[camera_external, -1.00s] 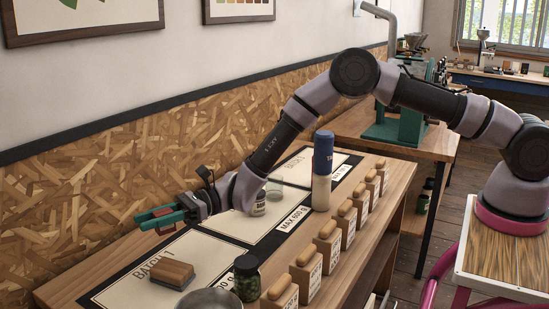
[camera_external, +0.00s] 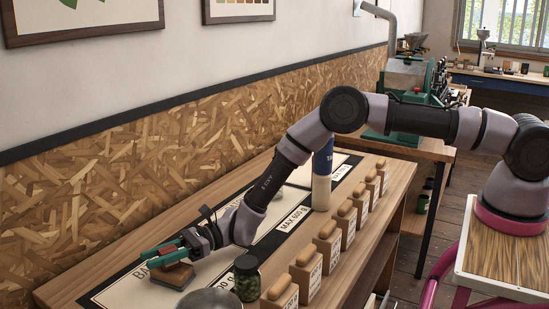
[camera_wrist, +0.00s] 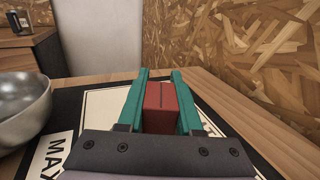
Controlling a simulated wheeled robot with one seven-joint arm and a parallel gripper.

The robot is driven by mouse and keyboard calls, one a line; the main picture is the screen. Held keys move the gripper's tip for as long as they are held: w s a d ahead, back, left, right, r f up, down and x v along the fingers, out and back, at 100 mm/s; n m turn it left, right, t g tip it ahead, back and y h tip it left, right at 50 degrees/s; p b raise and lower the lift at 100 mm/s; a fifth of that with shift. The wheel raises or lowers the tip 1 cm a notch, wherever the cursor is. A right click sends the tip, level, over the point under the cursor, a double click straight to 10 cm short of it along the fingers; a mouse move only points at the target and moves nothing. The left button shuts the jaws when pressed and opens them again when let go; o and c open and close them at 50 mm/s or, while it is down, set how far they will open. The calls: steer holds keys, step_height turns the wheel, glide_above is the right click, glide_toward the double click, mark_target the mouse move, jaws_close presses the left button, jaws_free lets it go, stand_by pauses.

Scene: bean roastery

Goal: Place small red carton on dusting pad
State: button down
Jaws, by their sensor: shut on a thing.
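My gripper (camera_external: 164,254) is shut on the small red carton. The carton (camera_wrist: 161,104) shows between the green fingers in the wrist view. In the external view the near finger mostly hides it. A brown block, which looks like the dusting pad (camera_external: 172,278), lies on the cream panel at the left end of the bench. The gripper is low over this pad in the external view; I cannot tell whether the carton touches it. The pad is hidden in the wrist view, behind the carton and gripper.
A metal bowl (camera_external: 209,301), also in the wrist view (camera_wrist: 20,107), and a dark jar (camera_external: 246,278) stand near the pad. Several wood-topped blocks (camera_external: 327,243) line the front edge. A blue-topped cylinder (camera_external: 322,182) stands farther back. The chipboard wall (camera_external: 120,190) bounds the bench.

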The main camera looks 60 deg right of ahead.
steer(key=shift+f, duration=0.15)
steer(key=c, duration=0.6)
jaws_free()
